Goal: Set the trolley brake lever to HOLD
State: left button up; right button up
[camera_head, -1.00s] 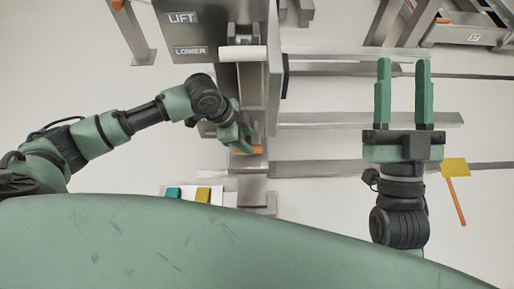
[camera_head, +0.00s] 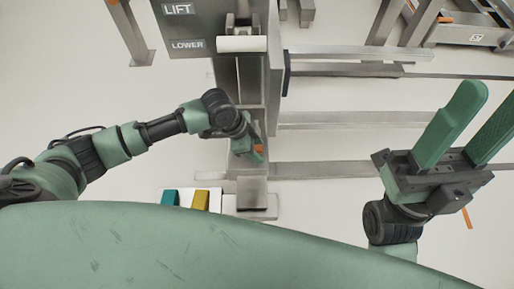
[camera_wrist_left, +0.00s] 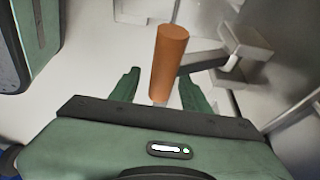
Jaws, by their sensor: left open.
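The orange cylindrical handle (camera_head: 258,149), which I take to be the brake lever, is small and partly covered by my left gripper (camera_head: 253,144) in the head view. In the left wrist view the orange handle (camera_wrist_left: 168,62) stands out large, with its lower end between the two green fingers of my left gripper (camera_wrist_left: 160,88). The fingers are open, with a gap on each side of it. No HOLD mark can be read. My right gripper (camera_head: 488,104) is open and empty at the right, with its fingers pointing up and right.
A grey column panel with LIFT (camera_head: 178,9) and LOWER (camera_head: 188,45) labels and a white bar (camera_head: 242,44) stands beyond the left gripper. Metal rails (camera_head: 350,119) run rightward. Teal (camera_head: 171,197) and yellow (camera_head: 201,200) blocks sit near my body. Floor at left is clear.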

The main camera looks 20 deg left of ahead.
pick_arm(q)
grip_shut()
dwell(1.4)
